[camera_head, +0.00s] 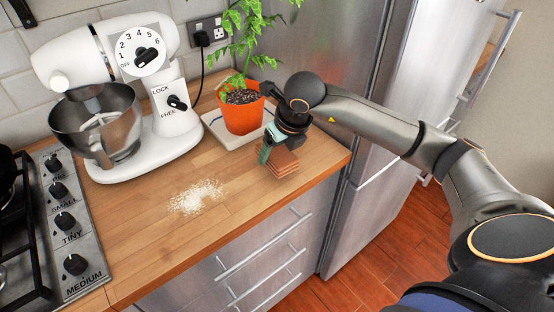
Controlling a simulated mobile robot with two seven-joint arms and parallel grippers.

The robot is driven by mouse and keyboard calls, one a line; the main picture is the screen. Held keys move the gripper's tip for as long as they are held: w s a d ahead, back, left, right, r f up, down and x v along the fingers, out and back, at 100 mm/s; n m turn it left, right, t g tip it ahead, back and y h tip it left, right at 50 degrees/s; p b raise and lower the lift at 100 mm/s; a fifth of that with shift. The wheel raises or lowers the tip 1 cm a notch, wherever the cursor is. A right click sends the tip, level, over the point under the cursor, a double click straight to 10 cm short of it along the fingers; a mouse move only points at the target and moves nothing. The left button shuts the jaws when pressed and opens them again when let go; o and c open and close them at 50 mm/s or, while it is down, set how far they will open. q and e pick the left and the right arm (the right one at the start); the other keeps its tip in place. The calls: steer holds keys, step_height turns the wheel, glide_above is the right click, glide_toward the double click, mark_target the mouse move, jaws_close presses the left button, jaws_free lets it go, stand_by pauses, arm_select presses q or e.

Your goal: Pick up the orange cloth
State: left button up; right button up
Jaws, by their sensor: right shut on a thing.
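The orange cloth (283,164) is a folded, layered brownish-orange stack near the right end of the wooden counter, in front of the potted plant. My right gripper (270,148), with teal fingertips, reaches in from the right and points down at the cloth's upper left side. It is shut on the cloth. The gripper's body hides part of the grip, and I cannot tell whether the cloth's underside is clear of the counter. My left gripper is not in view.
An orange pot (241,116) with a plant stands on a pale board (226,140) just behind the gripper. A white stand mixer (165,135) and a gas hob (65,225) are to the left. White powder (197,196) lies on the counter (150,240). A steel fridge (375,190) stands right.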

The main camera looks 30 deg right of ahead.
steer(key=s+a+r+b, duration=0.1)
steer(key=s+a+r, duration=0.1)
steer(key=s+r, duration=0.8)
steer(key=s, duration=0.4)
